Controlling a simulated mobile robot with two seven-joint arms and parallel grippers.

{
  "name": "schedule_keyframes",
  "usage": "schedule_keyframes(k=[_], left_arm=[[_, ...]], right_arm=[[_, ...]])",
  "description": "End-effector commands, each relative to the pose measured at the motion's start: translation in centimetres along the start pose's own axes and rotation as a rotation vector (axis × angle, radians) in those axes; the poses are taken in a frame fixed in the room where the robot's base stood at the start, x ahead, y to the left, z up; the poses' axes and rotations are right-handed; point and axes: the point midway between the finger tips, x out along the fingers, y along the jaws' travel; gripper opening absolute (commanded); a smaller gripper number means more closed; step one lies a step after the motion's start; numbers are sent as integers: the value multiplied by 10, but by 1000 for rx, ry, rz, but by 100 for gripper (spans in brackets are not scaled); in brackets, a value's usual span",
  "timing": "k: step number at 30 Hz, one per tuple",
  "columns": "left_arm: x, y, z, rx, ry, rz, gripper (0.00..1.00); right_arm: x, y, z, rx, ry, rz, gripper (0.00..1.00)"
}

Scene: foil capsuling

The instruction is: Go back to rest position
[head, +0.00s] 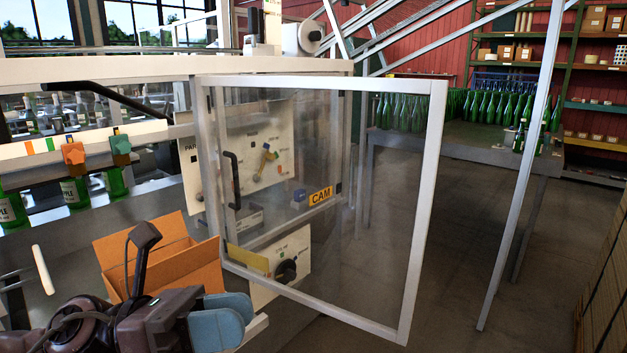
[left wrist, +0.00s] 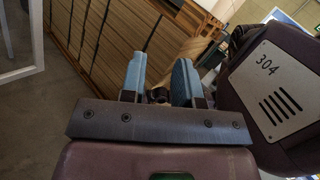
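My left gripper (head: 226,318) shows at the bottom of the head view, its blue finger pads in front of the cardboard box and below the clear door. In the left wrist view my left gripper (left wrist: 160,78) has its two blue fingers apart, with nothing visible held between them. My right gripper is in neither view.
A framed clear door (head: 385,220) stands swung open close beyond my left gripper. An open cardboard box (head: 180,268) is beside it. Green bottles (head: 75,188) stand on the machine at left. Stacked brown sheets (left wrist: 100,45) show in the wrist view. Open floor (head: 465,250) lies right.

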Motion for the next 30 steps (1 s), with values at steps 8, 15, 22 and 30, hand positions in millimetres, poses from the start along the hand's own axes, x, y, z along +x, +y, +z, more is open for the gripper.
schedule_keyframes(k=[8,15,22,30], left_arm=[[-37,39,14,-493,-566,231,29],[-104,80,-19,-931,-1038,463,29],[-174,93,-96,-1337,-1487,713,29],[-233,56,-218,-1758,-2000,1046,29]], right_arm=[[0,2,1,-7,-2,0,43],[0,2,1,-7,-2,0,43],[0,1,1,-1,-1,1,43],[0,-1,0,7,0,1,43]])
